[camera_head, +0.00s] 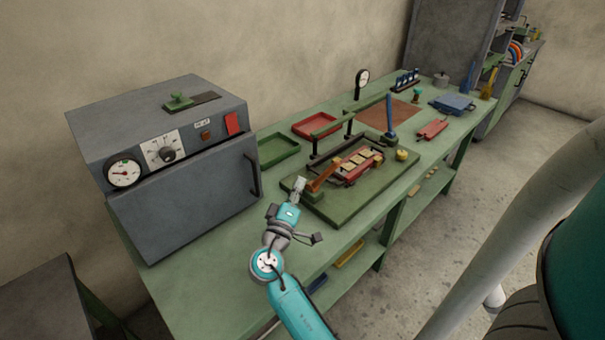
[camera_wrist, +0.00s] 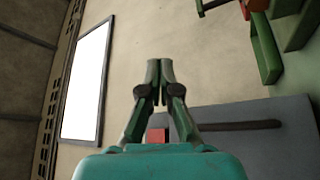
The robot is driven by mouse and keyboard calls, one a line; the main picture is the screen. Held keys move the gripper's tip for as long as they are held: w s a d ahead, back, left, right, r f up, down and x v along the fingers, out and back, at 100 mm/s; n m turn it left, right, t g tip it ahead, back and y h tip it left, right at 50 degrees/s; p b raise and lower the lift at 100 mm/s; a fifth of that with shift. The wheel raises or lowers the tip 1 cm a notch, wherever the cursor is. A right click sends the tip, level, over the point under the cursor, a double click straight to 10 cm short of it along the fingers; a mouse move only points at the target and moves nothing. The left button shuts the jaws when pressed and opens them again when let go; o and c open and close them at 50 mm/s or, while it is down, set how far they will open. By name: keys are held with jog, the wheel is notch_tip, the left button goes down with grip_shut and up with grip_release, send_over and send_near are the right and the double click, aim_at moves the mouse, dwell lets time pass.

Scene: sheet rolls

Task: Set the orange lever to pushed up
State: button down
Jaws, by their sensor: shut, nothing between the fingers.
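The orange lever (camera_head: 322,179) slants on the near-left part of a green base plate (camera_head: 359,208), its upper end leaning to the right. My gripper (camera_head: 299,184) is just left of the lever's lower end in the head view; I cannot tell whether they touch. In the wrist view the gripper's fingers (camera_wrist: 160,66) are shut and empty. The lever is not identifiable in the wrist view. A blue lever (camera_head: 390,118) stands nearly upright farther back on the same fixture.
A grey oven (camera_head: 190,190) with dials stands left on the green bench (camera_head: 188,282). Green (camera_head: 278,150) and red (camera_head: 314,125) trays lie behind the fixture. A red fixture part with tan blocks (camera_head: 357,167) sits right of the orange lever. A yellow knob (camera_head: 402,155) is beyond it.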

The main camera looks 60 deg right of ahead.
notch_tip(320, 180, up, 2)
send_over(323, 177)
jog(key=w+a, duration=0.1)
jog(key=w, duration=0.3)
jog(key=shift+s+a+f, duration=0.1)
jog(key=shift+s+f, duration=0.15)
jog(key=shift+s, duration=0.35)
jog(key=shift+s+f, duration=0.3)
jog(key=shift+s, duration=0.25)
jog(key=shift+s+a+f, duration=0.1)
jog(key=shift+s+f, duration=0.15)
jog(key=shift+s, duration=0.35)
jog(key=shift+s+a+f, duration=0.1)
jog(key=shift+s+f, duration=0.3)
jog(key=shift+s, duration=0.35)
